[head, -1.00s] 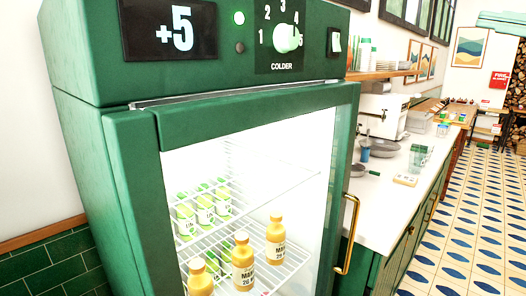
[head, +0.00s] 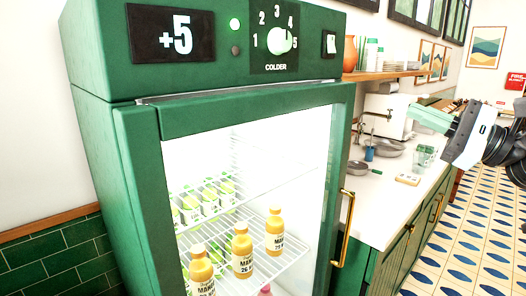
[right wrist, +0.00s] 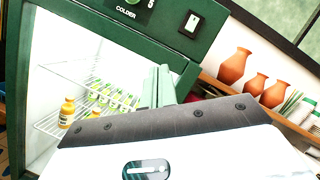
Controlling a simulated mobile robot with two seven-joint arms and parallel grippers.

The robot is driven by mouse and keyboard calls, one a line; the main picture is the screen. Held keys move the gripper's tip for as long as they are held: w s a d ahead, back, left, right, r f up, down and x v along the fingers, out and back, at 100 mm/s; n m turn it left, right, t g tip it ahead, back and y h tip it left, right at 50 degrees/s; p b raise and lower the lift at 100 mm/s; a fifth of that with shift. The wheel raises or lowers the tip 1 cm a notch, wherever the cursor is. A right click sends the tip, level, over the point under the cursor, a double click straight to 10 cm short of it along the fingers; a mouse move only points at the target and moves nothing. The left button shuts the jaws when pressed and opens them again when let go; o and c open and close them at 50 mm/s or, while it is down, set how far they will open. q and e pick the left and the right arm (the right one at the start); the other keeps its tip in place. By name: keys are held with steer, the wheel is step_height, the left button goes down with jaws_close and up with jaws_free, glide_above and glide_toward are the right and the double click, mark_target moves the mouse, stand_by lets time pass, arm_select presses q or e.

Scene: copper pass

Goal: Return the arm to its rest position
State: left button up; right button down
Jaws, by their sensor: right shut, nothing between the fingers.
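My right gripper (head: 432,119) comes in from the right in the head view, raised in front of the counter. Its pale green fingers are shut with nothing between them. The shut fingers also show in the right wrist view (right wrist: 158,86), where they overlap the fridge's edge in the picture; I cannot tell contact. The green fridge (head: 120,190) stands at the left with its glass door shut. Its display (head: 172,35) reads +5. The white dial (head: 280,41) and a switch (head: 330,43) are on its top panel. My left gripper is out of view.
A brass handle (head: 343,228) sticks out from the fridge door. Yellow bottles (head: 242,250) and small cartons stand on wire shelves inside. A white counter (head: 375,215) with pans and a wooden shelf (head: 375,75) lie beyond. The tiled floor (head: 470,250) at the right is clear.

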steer(key=w+a+f+m+t+h, duration=0.1)
steer(key=a+f+m+t, duration=0.25)
steer(key=f+m, duration=1.15)
steer(key=s+a+f+m+h, duration=0.1)
steer(key=s+f+m+h, duration=0.3)
steer(key=f+m, duration=0.5)
steer(key=s+f+m+t+h, duration=0.1)
steer(key=s+f+m+h, duration=0.35)
steer(key=f, duration=0.75)
steer(key=s+a+f+m+h, duration=0.1)
steer(key=s+f+m+h, duration=0.2)
steer(key=f+m, duration=0.7)
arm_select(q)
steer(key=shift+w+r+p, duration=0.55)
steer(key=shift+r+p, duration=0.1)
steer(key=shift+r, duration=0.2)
arm_select(e)
steer(key=s+a+f+m+g+h, duration=0.1)
steer(key=s+f+m+g, duration=0.3)
steer(key=s, duration=0.9)
steer(key=s+a+f+m+g+h, duration=0.1)
steer(key=s+a+f+m+g, duration=0.2)
steer(key=s+f+m, duration=0.7)
steer(key=s+f+g, duration=0.1)
steer(key=s+f, duration=0.3)
steer(key=f, duration=0.1)
steer(key=shift+f, duration=0.25)
steer(key=shift+a+g+h, duration=0.1)
steer(key=shift+g+h, duration=0.15)
